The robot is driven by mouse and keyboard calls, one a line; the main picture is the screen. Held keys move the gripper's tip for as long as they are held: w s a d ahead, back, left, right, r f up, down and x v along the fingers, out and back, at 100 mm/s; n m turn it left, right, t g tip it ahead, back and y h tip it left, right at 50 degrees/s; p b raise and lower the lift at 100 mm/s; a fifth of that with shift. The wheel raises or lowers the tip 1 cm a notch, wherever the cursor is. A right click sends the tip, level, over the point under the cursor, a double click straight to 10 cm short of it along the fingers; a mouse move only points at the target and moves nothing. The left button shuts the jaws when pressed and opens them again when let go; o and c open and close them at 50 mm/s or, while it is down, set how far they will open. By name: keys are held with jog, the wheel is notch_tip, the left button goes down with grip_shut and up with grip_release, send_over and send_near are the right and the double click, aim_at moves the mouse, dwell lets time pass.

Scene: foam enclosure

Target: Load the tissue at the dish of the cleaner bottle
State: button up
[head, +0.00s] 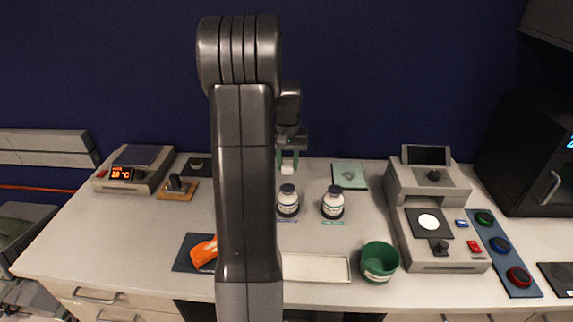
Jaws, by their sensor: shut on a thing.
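My gripper (288,161) hangs above the back middle of the counter, pointing down. It is shut on a small white piece, which looks like the tissue (287,169), held between its greenish fingers. Two white bottles with dark caps, (288,203) and (332,204), stand upright side by side on dark round bases in front of the gripper. The left bottle is almost directly below the tissue in the picture. Their labels are too small to read, so I cannot tell which is the cleaner bottle. No dish on either is clear.
A green bin (392,263) and a pale tray (316,281) are near the front edge. A grey device (455,261) stands right, a scale-like device (155,180) back left. An orange object (203,252) lies on a dark mat. My arm hides part of the counter.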

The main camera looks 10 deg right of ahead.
aim_at(288, 189)
jog(key=shift+f+b, duration=2)
jog(key=shift+f, duration=0.95)
jog(key=shift+s+f+b, duration=0.1)
jog(key=shift+f+b, duration=0.55)
jog(key=shift+f, duration=0.4)
jog(key=shift+r+p, duration=2.65)
jog(key=shift+r, duration=0.95)
jog(key=shift+f, duration=0.1)
